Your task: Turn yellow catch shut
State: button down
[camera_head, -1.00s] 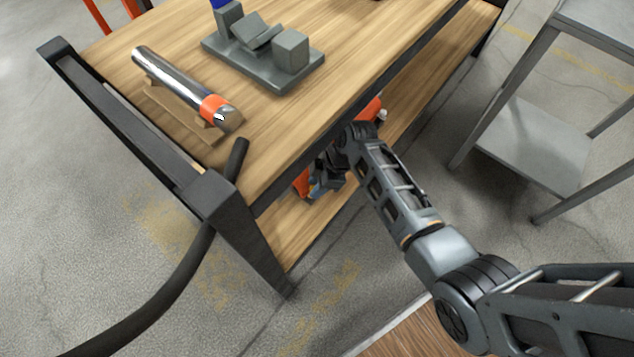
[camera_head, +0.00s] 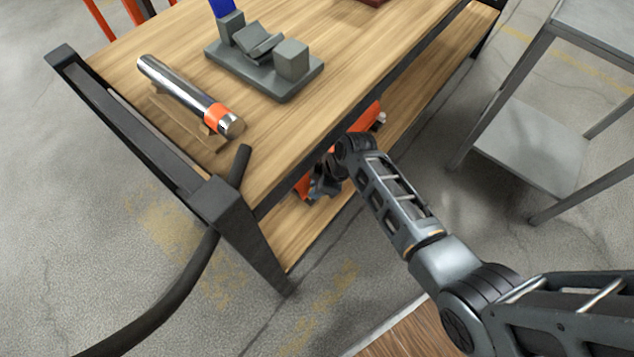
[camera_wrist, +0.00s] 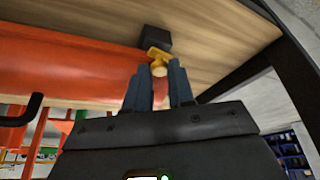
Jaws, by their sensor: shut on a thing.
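The yellow catch (camera_wrist: 158,57) shows in the wrist view, on a dark block (camera_wrist: 155,39) fixed to the wooden surface. My gripper (camera_wrist: 159,76) has its two fingers on either side of the catch's lower part, shut on it. The catch's top bar sticks out above the fingertips, lying slanted. A large orange panel (camera_wrist: 70,68) lies to its left, its edge close to the catch. In the head view my gripper (camera_head: 324,184) is under the front edge of the workbench, partly hidden by my wrist; the catch is hidden there.
The wooden workbench (camera_head: 330,60) carries a metal cylinder (camera_head: 180,85) with an orange band and a grey fixture (camera_head: 265,75). A dark bench leg (camera_wrist: 292,70) stands close on the right in the wrist view. A black handle (camera_wrist: 25,112) is at left. A grey shelf (camera_head: 530,150) stands right.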

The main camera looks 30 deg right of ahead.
jog(key=m+p, duration=0.1)
jog(key=m, duration=0.1)
jog(key=m+t+h+p, duration=0.1)
jog(key=m, duration=0.1)
jog(key=shift+s+a+r+p, duration=0.15)
jog(key=shift+s+a+p, duration=0.05)
jog(key=shift+p, duration=0.2)
jog(key=m+h+p, duration=0.1)
jog(key=m, duration=0.3)
jog(key=shift+a+t+h+p, duration=0.15)
jog(key=shift+t+h+p, duration=0.15)
jog(key=shift+h+p, duration=0.1)
jog(key=m, duration=0.2)
jog(key=m+h, duration=0.1)
jog(key=m, duration=0.1)
jog(key=shift+a+f+h+p, duration=0.2)
jog(key=shift+h+p, duration=0.1)
jog(key=shift+w+a+m+h, duration=0.1)
jog(key=shift+m+h, duration=0.4)
jog(key=shift+m, duration=1.1)
jog(key=c, duration=1.3)
grip_release()
jog(key=shift+o, duration=0.2)
jog(key=shift+r, duration=0.1)
